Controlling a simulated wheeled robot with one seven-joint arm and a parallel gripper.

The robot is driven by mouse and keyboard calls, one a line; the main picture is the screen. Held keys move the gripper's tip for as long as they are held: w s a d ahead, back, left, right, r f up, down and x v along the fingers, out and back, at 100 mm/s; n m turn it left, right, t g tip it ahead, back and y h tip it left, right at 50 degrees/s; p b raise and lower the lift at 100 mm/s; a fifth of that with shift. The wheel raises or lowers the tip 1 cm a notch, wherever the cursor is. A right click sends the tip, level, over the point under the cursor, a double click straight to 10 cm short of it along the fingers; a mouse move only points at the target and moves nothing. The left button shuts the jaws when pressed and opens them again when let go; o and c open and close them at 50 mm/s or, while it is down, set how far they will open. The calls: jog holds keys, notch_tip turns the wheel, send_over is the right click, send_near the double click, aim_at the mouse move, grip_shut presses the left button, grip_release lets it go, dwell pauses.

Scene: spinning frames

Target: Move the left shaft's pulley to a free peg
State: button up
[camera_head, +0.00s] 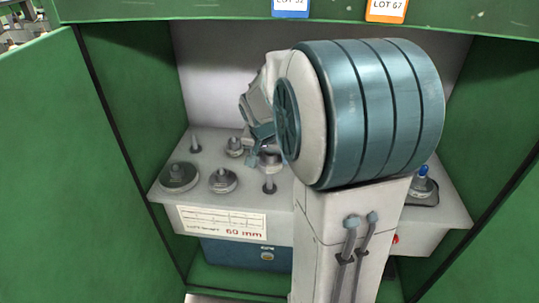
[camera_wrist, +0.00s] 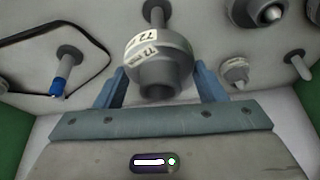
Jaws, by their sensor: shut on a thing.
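My gripper (camera_head: 261,143) is over the middle of the grey panel. In the wrist view, its blue fingers (camera_wrist: 160,70) are shut on the sides of a grey stepped pulley (camera_wrist: 158,50) with white "72" labels. In the head view, this pulley (camera_head: 269,160) is at the upper part of an upright peg (camera_head: 269,184), whose lower part is bare. I cannot tell whether the pulley is around the peg or just above it. A bare peg (camera_head: 195,143) stands at the back left; it also shows in the wrist view (camera_wrist: 295,60).
A wide dark pulley (camera_head: 179,176), a stepped pulley (camera_head: 222,180) and a small one (camera_head: 235,147) stand left on the panel (camera_head: 280,226). A blue-tipped shaft (camera_head: 423,172) stands right, inside a black outline in the wrist view. Green cabinet walls (camera_head: 130,110) close the sides.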

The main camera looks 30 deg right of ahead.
aim_at(270, 188)
jog(key=shift+f, duration=0.15)
jog(key=shift+f+b, duration=1.25)
jog(key=shift+f, duration=0.25)
jog(key=shift+f+b, duration=1.25)
jog(key=shift+b, duration=0.1)
jog(key=shift+f, duration=0.2)
jog(key=shift+c, duration=0.2)
jog(key=shift+o, duration=0.2)
jog(key=shift+f+b, duration=0.9)
jog(key=shift+b, duration=0.05)
jog(key=shift+f, duration=0.15)
